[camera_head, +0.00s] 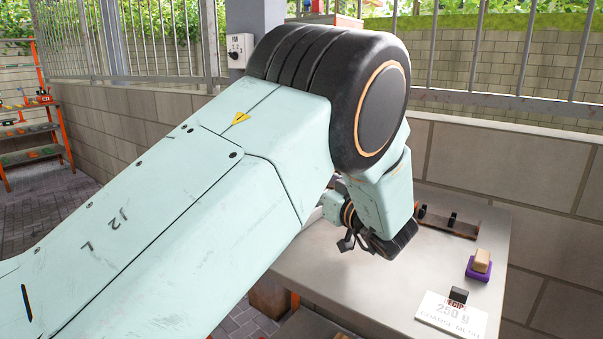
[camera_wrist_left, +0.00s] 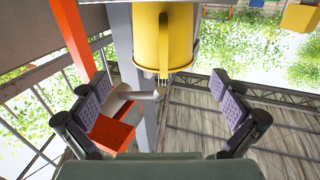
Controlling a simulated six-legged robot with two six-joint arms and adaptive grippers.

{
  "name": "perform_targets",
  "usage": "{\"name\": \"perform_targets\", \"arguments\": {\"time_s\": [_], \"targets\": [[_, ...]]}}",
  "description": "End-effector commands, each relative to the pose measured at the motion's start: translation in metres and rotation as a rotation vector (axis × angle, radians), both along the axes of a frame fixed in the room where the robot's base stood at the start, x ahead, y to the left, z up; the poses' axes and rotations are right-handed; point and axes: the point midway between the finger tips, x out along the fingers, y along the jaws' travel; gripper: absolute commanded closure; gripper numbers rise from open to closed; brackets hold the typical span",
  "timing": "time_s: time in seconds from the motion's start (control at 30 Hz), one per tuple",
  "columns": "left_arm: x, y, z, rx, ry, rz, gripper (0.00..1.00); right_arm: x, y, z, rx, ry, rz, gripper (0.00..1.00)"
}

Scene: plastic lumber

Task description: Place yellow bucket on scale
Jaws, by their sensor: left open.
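The yellow bucket (camera_wrist_left: 163,38) is at the top middle of the left wrist view, cut by the top edge. Its grey-marked lower part shows ahead of my left gripper (camera_wrist_left: 163,100). The two purple-padded fingers are wide apart, one on each side of the picture, with nothing held between them. I cannot tell how far the bucket is from them. In the head view my left arm covers much of the picture, and its dark wrist end (camera_head: 360,240) is over the grey table (camera_head: 345,282). No bucket shows there, and I cannot make out a scale. My right gripper is out of view.
On the table stand a "250 g coarse mesh" card (camera_head: 450,314), a tan block on a purple base (camera_head: 479,265) and a brown rack (camera_head: 448,222) near the wall. An orange shelf (camera_head: 48,125) is far left. An orange part (camera_wrist_left: 115,132) shows in the wrist view.

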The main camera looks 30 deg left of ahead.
Motion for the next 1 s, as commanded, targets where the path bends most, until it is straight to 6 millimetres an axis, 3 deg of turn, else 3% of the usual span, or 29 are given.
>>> {"name": "perform_targets", "arguments": {"time_s": [0.2, 0.63, 0.83, 1.0], "targets": [[-0.012, -0.024, 0.001, 0.001, 0.000, -0.001, 0.00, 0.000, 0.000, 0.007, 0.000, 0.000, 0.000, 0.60], [-0.015, -0.029, 0.000, 0.000, -0.001, 0.001, 0.00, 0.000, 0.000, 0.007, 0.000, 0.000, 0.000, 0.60], [-0.010, -0.018, -0.001, -0.004, -0.001, 0.003, 0.00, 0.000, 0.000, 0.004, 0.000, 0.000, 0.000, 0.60], [0.001, 0.006, -0.003, -0.005, -0.001, 0.005, 0.00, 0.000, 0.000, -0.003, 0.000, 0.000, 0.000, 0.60]]}}
